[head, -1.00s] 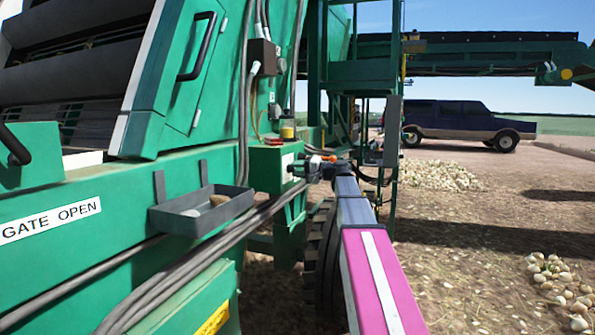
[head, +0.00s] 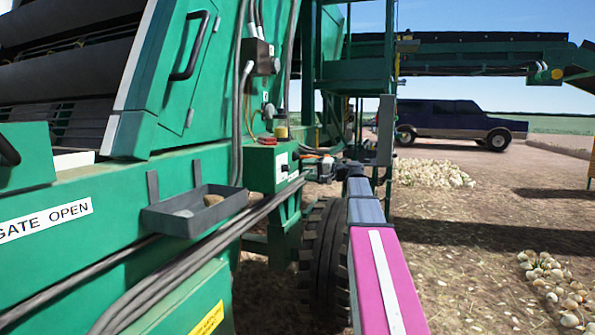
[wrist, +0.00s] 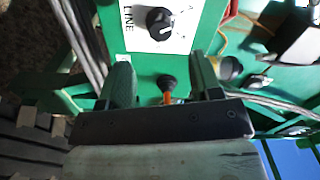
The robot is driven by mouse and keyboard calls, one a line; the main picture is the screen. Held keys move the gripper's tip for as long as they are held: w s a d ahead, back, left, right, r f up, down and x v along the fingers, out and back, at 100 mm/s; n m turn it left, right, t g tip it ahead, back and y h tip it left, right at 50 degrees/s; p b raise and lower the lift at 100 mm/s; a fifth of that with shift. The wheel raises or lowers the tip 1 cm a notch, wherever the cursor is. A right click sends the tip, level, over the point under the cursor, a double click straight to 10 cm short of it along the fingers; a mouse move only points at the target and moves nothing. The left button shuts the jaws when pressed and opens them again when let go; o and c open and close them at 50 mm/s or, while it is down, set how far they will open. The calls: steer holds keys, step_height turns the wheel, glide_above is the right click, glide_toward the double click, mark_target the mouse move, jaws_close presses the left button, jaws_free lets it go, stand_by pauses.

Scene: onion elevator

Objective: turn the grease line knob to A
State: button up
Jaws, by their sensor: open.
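A black round knob (wrist: 160,23) sits on a white plate (wrist: 130,36) lettered "LINE" at the top of the wrist view. The knob has a pale pointer mark; the small characters beside it are too small to read. In the head view my gripper (head: 312,170) is just right of the plate.
An orange-stemmed lever with a black tip (wrist: 168,88) shows between my fingers. A yellow-topped part (wrist: 229,70) is right of them. Grey hoses (head: 190,265) run along the machine under a grey tray (head: 170,224). A tyre (head: 322,255) stands below my arm. Open ground lies right.

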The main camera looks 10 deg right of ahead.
steer(key=shift+v, duration=1.85)
